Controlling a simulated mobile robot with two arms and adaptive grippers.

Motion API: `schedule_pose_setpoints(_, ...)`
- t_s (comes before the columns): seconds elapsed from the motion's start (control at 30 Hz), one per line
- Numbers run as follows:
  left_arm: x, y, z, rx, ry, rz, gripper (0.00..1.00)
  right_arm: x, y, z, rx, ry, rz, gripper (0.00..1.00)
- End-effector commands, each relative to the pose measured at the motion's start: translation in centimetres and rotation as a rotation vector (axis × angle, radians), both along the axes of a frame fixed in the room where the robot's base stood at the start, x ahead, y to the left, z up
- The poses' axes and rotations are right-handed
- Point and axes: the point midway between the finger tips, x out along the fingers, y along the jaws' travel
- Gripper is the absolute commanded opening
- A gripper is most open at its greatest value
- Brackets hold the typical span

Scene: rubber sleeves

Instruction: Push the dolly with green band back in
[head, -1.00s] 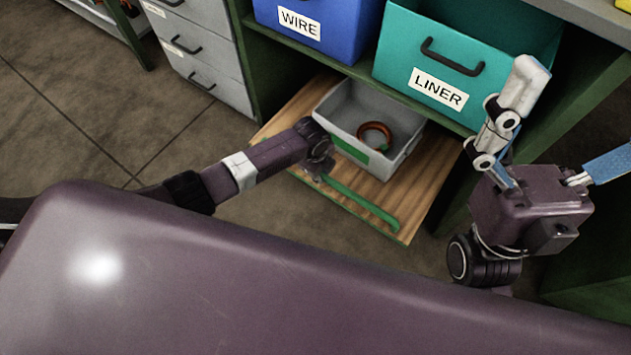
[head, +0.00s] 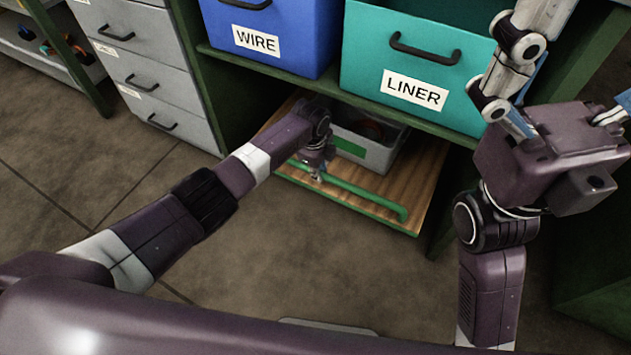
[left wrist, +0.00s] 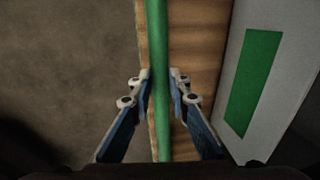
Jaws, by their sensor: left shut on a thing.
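The dolly is a low wooden board (head: 418,196) with a green front edge and a green handle bar (head: 365,192), under the shelf. A grey bin (head: 378,158) with a green band (head: 349,146) stands on it, its back part under the shelf and partly behind my left arm. My left gripper (head: 318,172) is shut on the handle bar. In the left wrist view the bar (left wrist: 157,45) runs between the two fingers (left wrist: 160,85). My right gripper (head: 575,75) is raised at the right, its fingers spread wide and empty.
A blue WIRE bin (head: 300,62) and a teal LINER bin (head: 450,105) sit on the shelf above. Grey drawers (head: 150,75) stand to the left. A green post borders the bay on the right. The floor in front is open.

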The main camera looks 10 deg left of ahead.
Motion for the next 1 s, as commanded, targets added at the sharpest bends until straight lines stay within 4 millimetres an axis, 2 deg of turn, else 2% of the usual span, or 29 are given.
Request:
schedule_pose_setpoints(0.5, 0.33, -0.27, -0.04, -0.002, 0.003, -0.001, 0.00, -0.19, 0.06, 0.29, -0.002, -0.015, -0.001, 1.00)
schedule_pose_setpoints(0.53, 0.33, -0.27, -0.04, -0.002, 0.003, -0.001, 0.19, -0.19, 0.06, 0.29, -0.002, -0.015, -0.001, 1.00)
schedule_pose_setpoints(0.67, 0.33, -0.25, -0.04, -0.001, 0.003, 0.000, 0.33, -0.20, 0.07, 0.29, -0.002, -0.015, -0.001, 1.00)
schedule_pose_setpoints(1.0, 0.36, -0.16, 0.09, 0.000, 0.002, 0.000, 0.34, -0.11, 0.03, 0.23, 0.000, -0.013, -0.001, 1.00)
